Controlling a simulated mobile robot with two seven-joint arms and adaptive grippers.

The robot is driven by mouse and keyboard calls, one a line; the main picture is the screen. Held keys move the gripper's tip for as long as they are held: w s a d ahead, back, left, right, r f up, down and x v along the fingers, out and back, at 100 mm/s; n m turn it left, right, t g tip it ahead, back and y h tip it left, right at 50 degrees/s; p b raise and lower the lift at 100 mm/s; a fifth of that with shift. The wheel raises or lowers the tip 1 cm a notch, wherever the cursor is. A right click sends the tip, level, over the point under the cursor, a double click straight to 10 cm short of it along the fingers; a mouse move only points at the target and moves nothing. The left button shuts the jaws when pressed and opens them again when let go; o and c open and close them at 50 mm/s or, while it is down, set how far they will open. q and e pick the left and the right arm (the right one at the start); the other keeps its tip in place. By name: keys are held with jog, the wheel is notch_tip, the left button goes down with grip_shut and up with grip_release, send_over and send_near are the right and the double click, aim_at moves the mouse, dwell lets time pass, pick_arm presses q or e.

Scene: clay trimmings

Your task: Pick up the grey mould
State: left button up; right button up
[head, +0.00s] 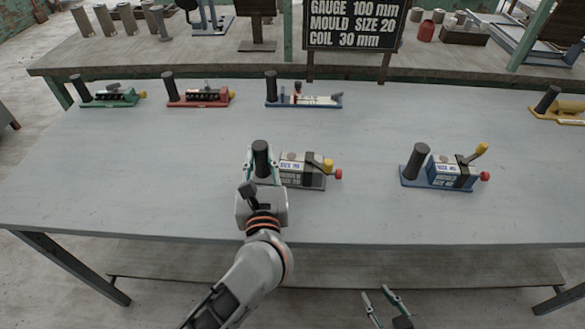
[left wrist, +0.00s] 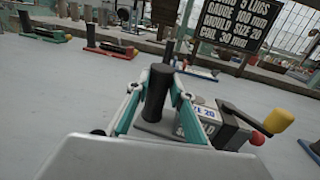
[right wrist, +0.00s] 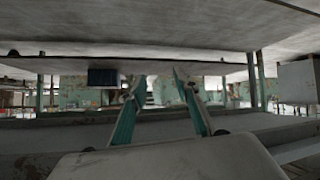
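The grey mould (head: 303,172) sits on the table, a grey block on a base plate with a black upright post (head: 261,158) at its left end, a yellow-tipped lever and a red knob at its right. Its label reads size 20 in the left wrist view (left wrist: 208,120). My left gripper (head: 261,163) is at the post, with one finger on each side of it; in the left wrist view the post (left wrist: 157,92) stands between the spread fingers. The fingers look open, with little gap to the post. My right gripper (head: 378,297) is open and empty, low in front of the table.
A blue mould (head: 452,173) stands to the right on the table (head: 360,135). Green (head: 115,97), red (head: 203,97) and another blue-based (head: 305,100) device line the back, with a yellow one (head: 562,108) far right. A sign (head: 354,24) stands behind. The table's underside is above my right gripper.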

pick_arm(q)
grip_shut()
jog(key=shift+r, duration=0.1)
pick_arm(e)
jog(key=shift+s, duration=0.1)
jog(key=shift+s+f, duration=0.15)
jog(key=shift+s, duration=0.05)
